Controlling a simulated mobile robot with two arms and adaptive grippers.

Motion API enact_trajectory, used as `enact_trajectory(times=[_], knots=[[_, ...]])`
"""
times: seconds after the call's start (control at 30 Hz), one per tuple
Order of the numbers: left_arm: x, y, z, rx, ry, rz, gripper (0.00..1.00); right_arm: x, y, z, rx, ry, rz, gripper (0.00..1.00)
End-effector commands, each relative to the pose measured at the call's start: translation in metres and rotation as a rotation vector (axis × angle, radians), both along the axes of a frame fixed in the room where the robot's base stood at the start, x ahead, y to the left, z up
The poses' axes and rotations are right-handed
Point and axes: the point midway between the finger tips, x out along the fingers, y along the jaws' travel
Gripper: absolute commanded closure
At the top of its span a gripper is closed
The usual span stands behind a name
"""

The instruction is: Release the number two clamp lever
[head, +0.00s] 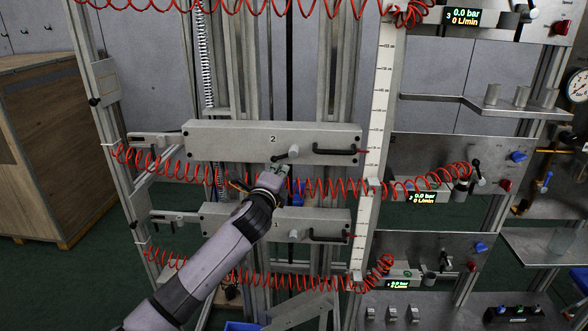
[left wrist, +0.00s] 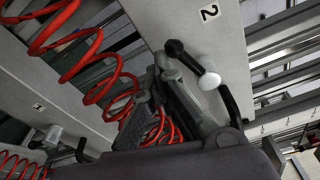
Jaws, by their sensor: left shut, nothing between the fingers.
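The grey plate marked 2 (head: 225,138) spans the middle of the frame in the head view. Its clamp lever (head: 285,155) has a pale round hub and a dark arm pointing left and slightly down. In the left wrist view the plate (left wrist: 218,40) shows at an angle, and the lever (left wrist: 190,58) ends in a black knob close to my fingertips. My left gripper (head: 279,171) is shut and empty, just below the lever. It also shows in the left wrist view (left wrist: 165,68); I cannot tell whether it touches the lever. My right gripper is not in view.
A black handle (head: 335,150) sits right of the lever. A red coiled hose (head: 215,179) runs across near my left wrist. Plate 1 (head: 225,222) with its own lever and handle is below. A white scale post (head: 379,100) stands to the right.

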Motion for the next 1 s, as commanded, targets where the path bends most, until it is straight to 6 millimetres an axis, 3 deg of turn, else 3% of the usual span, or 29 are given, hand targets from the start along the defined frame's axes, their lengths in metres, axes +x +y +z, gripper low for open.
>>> enact_trajectory(times=[0.4, 1.0], knots=[[0.0, 0.007, 0.013, 0.077, -0.006, -0.002, 1.0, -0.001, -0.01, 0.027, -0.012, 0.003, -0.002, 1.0], [0.0, 0.007, 0.013, 0.136, -0.008, -0.003, 1.0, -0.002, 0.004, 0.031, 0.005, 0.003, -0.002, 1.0]])
